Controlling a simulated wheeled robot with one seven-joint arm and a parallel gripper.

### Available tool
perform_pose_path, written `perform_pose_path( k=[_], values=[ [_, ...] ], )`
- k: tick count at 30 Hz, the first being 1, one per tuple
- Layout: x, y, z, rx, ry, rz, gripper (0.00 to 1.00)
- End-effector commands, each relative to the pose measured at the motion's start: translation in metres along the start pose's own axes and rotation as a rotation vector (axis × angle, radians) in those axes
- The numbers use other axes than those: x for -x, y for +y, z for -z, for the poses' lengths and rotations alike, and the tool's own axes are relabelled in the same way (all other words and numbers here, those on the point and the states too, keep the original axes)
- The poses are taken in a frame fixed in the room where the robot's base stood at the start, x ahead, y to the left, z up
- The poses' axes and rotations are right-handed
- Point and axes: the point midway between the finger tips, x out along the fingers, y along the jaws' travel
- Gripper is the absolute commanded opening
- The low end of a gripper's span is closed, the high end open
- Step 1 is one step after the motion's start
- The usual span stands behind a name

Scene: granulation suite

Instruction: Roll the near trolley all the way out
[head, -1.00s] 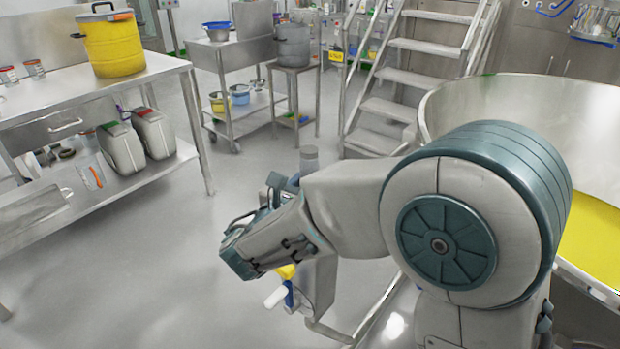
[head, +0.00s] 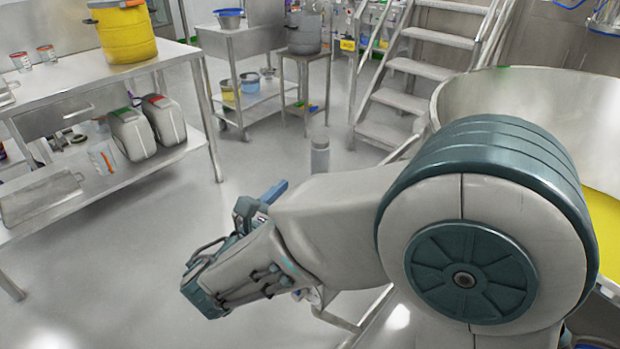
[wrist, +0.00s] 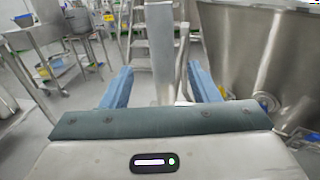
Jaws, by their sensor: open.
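A large steel bowl (head: 490,95) with yellow contents stands at the right, and its steel wall (wrist: 250,50) fills the right of the wrist view. Low steel tubing (head: 345,322) runs beside it, partly behind my arm. I cannot tell for certain whether bowl and tubing are the near trolley. An upright grey post (wrist: 164,50) appears between the fingers in the wrist view; I cannot tell its distance. Its contact with anything is not visible. My gripper (wrist: 160,70) is open, its two blue fingers apart. One blue finger (head: 272,192) shows beyond my arm in the head view.
A steel wheeled cart (head: 240,50) with a blue bowl stands at the back. A steel bench (head: 60,98) with a yellow pot (head: 125,35) is at the left. Steel steps (head: 410,68) rise behind. The floor between bench and my arm is clear.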

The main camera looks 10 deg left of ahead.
Motion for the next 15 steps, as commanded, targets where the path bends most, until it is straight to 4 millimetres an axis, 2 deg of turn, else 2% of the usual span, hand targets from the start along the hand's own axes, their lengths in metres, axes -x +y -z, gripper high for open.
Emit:
perform_pose_path(
  k=[3,6,15],
  values=[
    [0.022,0.001,0.0,0.001,0.001,-0.005,0.55],
    [0.034,0.001,0.0,0.001,0.001,-0.004,0.55],
    [0.042,0.0,0.0,0.001,0.001,-0.001,0.55]
  ],
)
